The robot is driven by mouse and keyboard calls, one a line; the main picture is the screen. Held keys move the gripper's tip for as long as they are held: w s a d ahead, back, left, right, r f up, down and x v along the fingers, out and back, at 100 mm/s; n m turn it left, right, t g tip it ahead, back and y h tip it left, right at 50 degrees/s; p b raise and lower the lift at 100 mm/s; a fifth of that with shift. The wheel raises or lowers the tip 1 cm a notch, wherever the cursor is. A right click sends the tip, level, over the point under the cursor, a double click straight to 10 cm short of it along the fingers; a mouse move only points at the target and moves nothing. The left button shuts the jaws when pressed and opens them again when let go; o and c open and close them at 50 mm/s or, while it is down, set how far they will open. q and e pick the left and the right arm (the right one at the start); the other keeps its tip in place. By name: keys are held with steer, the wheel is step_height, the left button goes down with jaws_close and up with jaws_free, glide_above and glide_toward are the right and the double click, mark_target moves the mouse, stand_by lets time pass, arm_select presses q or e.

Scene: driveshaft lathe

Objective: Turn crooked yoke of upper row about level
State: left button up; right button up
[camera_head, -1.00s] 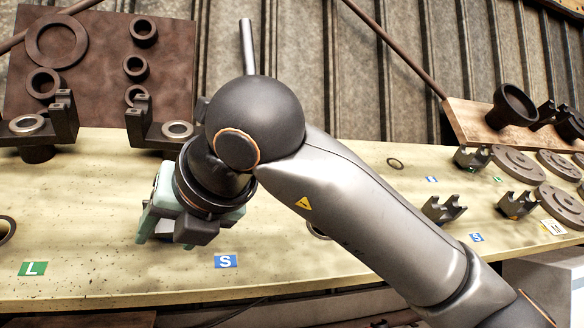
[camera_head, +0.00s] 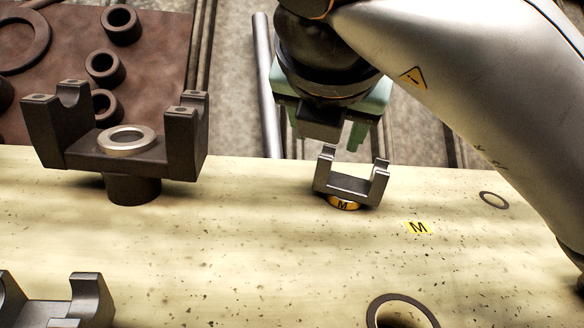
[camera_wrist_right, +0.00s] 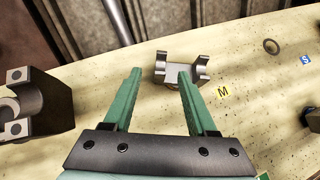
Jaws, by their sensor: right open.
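A small grey steel yoke (camera_head: 351,185) with two upright forks stands on the pale board, on a yellow ring marked M (camera_head: 344,203). In the head view it looks turned a little, its right fork nearer to me. My right gripper (camera_head: 336,132) is open, with green fingers, just above and behind this yoke. In the right wrist view the yoke (camera_wrist_right: 180,73) lies just ahead of the fingertips of my right gripper (camera_wrist_right: 160,76), towards the right finger. Nothing is between the fingers, and I see no clear contact. My left gripper is not in view.
A large dark yoke (camera_head: 85,155) with a pale ring stands to the left. Part of another yoke (camera_head: 62,310) shows at the lower left. A yellow M label (camera_head: 418,228) and flat rings (camera_head: 494,200) lie to the right. A metal rod (camera_head: 266,85) rises behind the board.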

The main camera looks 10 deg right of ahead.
mark_target(329, 151)
steer(key=p+x, duration=0.1)
steer(key=x, duration=0.2)
steer(key=p+x, duration=0.1)
steer(key=x, duration=0.3)
steer(key=p+x, duration=0.1)
steer(key=x, duration=0.3)
steer(key=shift+w+d+r+p, duration=0.15)
steer(key=shift+d+r+p, duration=0.15)
steer(key=shift+r+p, duration=0.1)
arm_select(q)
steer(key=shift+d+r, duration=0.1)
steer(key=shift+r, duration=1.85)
arm_select(e)
steer(key=shift+w+d+f, duration=0.15)
steer(key=shift+w, duration=0.5)
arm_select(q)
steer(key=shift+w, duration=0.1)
arm_select(e)
steer(key=shift+c, duration=0.2)
jaws_close()
